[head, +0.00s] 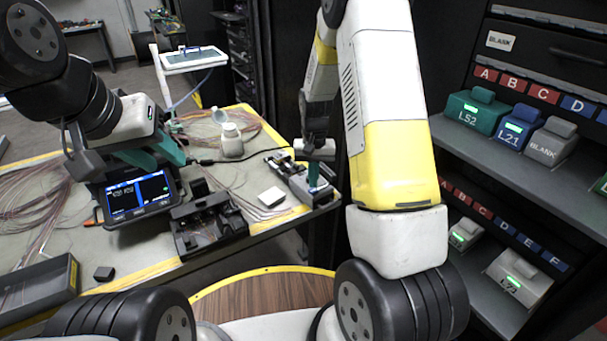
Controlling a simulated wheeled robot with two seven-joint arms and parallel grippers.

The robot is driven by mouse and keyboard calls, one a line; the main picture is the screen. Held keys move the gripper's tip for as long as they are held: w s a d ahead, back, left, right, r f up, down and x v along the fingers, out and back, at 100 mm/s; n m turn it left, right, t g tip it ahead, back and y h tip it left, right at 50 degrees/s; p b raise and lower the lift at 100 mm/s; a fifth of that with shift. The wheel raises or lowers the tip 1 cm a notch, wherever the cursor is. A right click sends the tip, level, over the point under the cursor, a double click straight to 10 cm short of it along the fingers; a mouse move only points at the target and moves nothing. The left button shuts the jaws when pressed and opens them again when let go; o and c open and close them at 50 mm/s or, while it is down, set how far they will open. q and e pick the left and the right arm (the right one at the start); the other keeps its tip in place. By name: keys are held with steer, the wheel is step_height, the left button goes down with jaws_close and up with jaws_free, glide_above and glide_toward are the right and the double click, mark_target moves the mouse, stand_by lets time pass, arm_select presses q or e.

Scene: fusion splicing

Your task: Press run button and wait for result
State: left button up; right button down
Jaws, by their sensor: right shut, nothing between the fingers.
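The small text on the screen is too small to read. I cannot make out the run button. My left gripper (84,160) is beside the splicer, at the left of the screen. Its fingertips are not clear, so I cannot tell if it is open or shut.
A black open fixture (208,222) stands right of the screen. A grey bin (40,290) is at front left. A shelf (530,165) with labelled boxes stands at right.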

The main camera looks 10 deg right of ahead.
steer(key=shift+f, duration=1)
stand_by(0.3)
steer(key=shift+r, duration=3.05)
steer(key=shift+r, duration=0.3)
step_height(320, 180, up, 8)
steer(key=t, duration=0.1)
glide_above(313, 190)
steer(key=s, duration=0.3)
steer(key=s+a+r+n+t+y, duration=0.1)
steer(key=s+r+t+y, duration=0.1)
steer(key=s+r, duration=0.6)
steer(key=s+r+t, duration=0.1)
steer(key=s+r, duration=0.3)
steer(key=s, duration=0.2)
steer(key=s+a+r+n+t, duration=0.1)
steer(key=s+r+t, duration=0.1)
steer(key=s, duration=0.5)
steer(key=shift+s+r+n, duration=0.2)
steer(key=shift+r+n, duration=0.1)
steer(key=shift+r, duration=0.55)
